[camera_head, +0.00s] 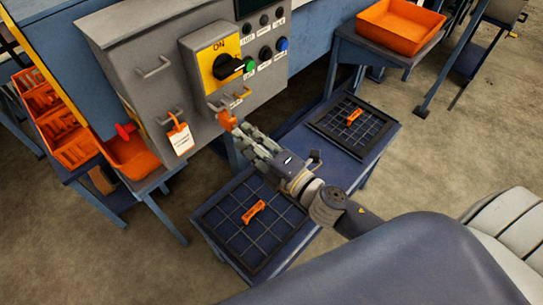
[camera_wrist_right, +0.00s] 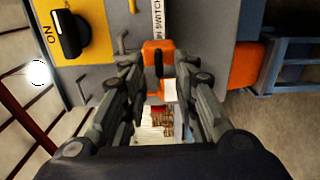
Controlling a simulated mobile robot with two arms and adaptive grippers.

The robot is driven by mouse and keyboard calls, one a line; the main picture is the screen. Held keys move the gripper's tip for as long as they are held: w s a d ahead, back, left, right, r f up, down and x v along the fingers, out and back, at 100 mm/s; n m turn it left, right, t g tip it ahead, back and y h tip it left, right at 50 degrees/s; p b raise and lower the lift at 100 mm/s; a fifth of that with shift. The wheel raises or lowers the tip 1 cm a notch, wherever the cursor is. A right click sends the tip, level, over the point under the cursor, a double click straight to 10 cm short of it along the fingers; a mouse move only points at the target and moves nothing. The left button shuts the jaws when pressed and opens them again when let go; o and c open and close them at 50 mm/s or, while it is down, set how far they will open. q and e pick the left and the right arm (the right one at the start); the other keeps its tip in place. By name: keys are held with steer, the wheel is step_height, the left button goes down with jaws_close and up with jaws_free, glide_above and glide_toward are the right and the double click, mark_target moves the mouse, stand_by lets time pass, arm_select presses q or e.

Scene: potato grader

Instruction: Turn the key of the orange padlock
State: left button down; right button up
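The orange padlock (camera_head: 227,121) hangs below the yellow switch plate on the grey cabinet in the head view. In the right wrist view the padlock (camera_wrist_right: 150,47) is ahead of my fingers, with a dark narrow shape on its face; I cannot tell whether this is the key or a slot. My right gripper (camera_head: 245,136) reaches toward the padlock from the lower right. In the wrist view its two fingers (camera_wrist_right: 157,72) are spread on either side, with a gap between them and nothing clearly held. My left gripper is not in view.
The grey cabinet (camera_head: 135,65) carries a black rotary switch (camera_head: 228,67), buttons and handles. A white tag (camera_head: 180,140) hangs left of the padlock. Below are gridded trays (camera_head: 228,238) with orange pieces. Orange bins (camera_head: 400,27) stand at the sides. The floor at right is open.

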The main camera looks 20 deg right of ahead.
steer(key=v, duration=1)
stand_by(0.4)
